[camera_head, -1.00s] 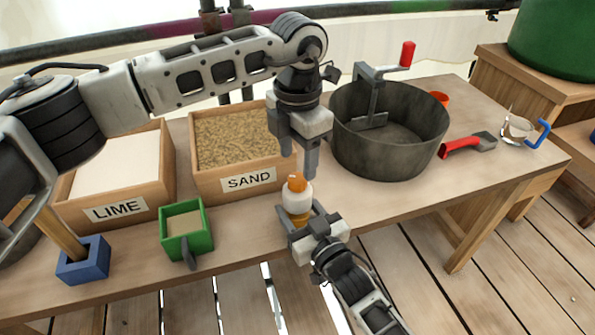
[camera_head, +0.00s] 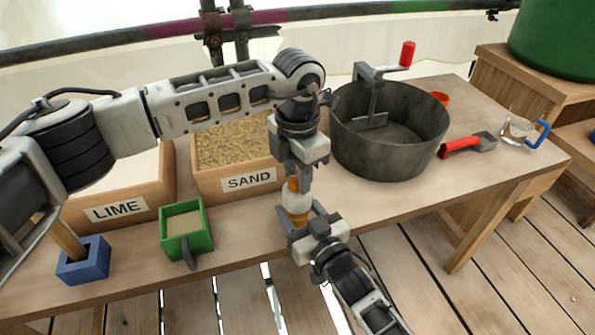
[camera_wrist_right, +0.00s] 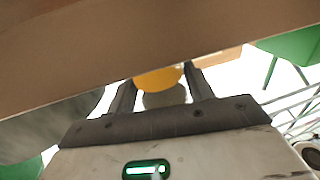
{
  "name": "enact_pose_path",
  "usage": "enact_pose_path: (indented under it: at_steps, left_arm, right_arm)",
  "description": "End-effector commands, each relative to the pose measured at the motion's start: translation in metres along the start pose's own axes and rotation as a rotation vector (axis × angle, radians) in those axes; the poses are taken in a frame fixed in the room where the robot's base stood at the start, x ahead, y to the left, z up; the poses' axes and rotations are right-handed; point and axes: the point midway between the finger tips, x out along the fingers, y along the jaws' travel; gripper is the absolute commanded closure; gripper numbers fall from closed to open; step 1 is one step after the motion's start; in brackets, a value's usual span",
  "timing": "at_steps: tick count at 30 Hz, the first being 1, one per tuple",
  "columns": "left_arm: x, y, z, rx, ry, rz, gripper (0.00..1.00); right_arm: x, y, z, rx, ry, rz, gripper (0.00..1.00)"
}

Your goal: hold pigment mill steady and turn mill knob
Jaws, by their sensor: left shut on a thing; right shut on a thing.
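The pigment mill (camera_head: 296,203) stands upright near the table's front edge, with a white upper part and an orange-yellow lower part. Its orange mill knob (camera_head: 293,184) is on top, mostly hidden by my left gripper (camera_head: 298,183), which points down from above and is shut on the knob. My right gripper (camera_head: 300,220) comes from the front and is shut on the mill's lower body. In the right wrist view the yellow part of the mill (camera_wrist_right: 160,78) sits between the fingers of my right gripper (camera_wrist_right: 158,88).
Behind stand the sand box (camera_head: 235,181) and lime box (camera_head: 118,207). A green container (camera_head: 186,243) and blue block (camera_head: 83,262) are at left. A large dark pot (camera_head: 385,150) with a red-handled crank, a red scoop (camera_head: 462,146) and a glass jug (camera_head: 519,128) are at right.

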Motion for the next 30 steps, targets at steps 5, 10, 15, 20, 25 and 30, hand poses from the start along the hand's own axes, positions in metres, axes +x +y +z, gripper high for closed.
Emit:
enact_pose_path:
  at_steps: [5, 10, 15, 20, 25, 30]
  left_arm:
    - [-0.0007, -0.0002, 0.0002, 0.028, -0.001, 0.000, 0.92]
    - [-0.0010, -0.0002, 0.0002, 0.106, -0.001, 0.000, 0.92]
    - [-0.0012, 0.0000, 0.0002, 0.234, 0.000, 0.001, 0.92]
    - [-0.0011, -0.0003, 0.0003, 0.384, -0.001, 0.000, 0.92]
    - [-0.0012, -0.0002, 0.0004, 0.543, -0.001, 0.001, 0.92]
    - [-0.0014, -0.0004, 0.0004, 0.689, -0.001, 0.000, 0.92]
  right_arm:
    - [0.0000, 0.0000, 0.0002, 0.000, -0.001, 0.000, 0.74]
    - [0.0000, 0.0001, 0.0003, 0.000, -0.001, 0.000, 0.74]
    - [-0.0001, 0.0001, 0.0004, -0.001, -0.001, 0.000, 0.74]
    - [-0.0001, 0.0002, 0.0005, -0.001, -0.002, 0.000, 0.74]
    - [-0.0001, 0.0002, 0.0006, 0.000, -0.002, 0.000, 0.74]
    - [-0.0001, 0.0002, 0.0007, 0.000, -0.002, 0.000, 0.74]
